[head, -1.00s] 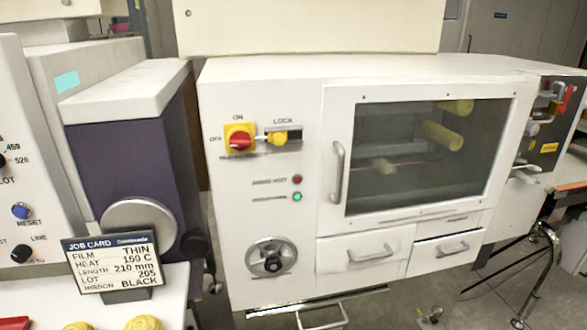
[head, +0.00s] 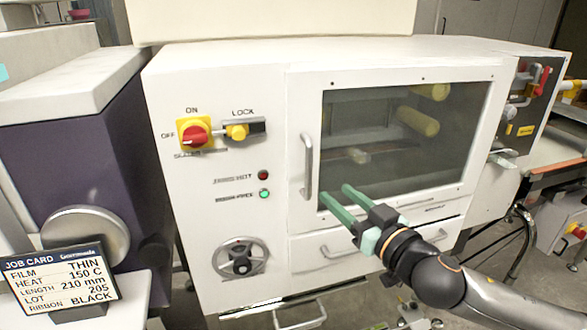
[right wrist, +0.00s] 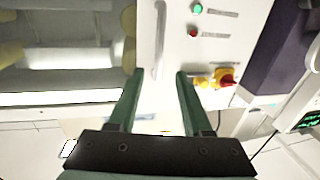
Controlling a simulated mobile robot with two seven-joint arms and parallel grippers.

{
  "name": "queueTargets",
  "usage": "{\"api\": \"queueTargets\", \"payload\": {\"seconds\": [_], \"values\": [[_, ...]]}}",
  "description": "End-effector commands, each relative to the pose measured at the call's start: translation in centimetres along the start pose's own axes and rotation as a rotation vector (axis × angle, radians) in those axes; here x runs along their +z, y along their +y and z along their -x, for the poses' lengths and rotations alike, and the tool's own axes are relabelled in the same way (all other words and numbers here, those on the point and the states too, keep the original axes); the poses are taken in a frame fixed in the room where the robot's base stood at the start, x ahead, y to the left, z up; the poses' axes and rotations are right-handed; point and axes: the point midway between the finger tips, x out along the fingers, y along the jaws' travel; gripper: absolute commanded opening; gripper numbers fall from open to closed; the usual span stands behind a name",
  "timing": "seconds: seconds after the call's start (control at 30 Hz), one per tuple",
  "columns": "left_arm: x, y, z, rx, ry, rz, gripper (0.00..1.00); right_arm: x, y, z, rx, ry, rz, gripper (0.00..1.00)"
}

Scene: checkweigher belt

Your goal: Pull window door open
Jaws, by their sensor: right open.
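The window door (head: 476,85) is a white frame around dark glass on the front of the white machine. It looks shut, flush with the panel. Its upright pale handle (head: 308,167) is on the door's left side. My right gripper (head: 334,192) has green fingers, open and empty, in front of the door's lower left, pointing up-left towards the handle and a little right of it in the head view. The right wrist view shows the open fingers (right wrist: 160,73) over the panel strip between glass and controls. The gap in depth to the handle is unclear. My left gripper is not in view.
Left of the door are a red rotary switch (head: 195,135), a yellow lock knob (head: 237,132), a green lamp (head: 264,194) and a handwheel (head: 242,258). Drawers with handles sit below the door. A purple unit (head: 75,150) and job card (head: 60,278) stand at left.

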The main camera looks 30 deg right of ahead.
Motion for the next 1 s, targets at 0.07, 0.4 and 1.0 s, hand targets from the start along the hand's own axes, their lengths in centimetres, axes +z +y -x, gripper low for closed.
{"api": "queueTargets", "payload": {"seconds": [0.07,0.4,1.0], "values": [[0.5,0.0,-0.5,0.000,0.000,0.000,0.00,0.3,0.0,-0.5,-0.001,0.002,0.003,0.50],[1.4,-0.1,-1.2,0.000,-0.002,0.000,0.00,-0.1,0.1,-3.5,0.004,0.001,0.000,0.50],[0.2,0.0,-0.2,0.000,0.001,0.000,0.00,-0.1,0.3,-8.8,0.007,0.000,-0.001,0.50]]}}
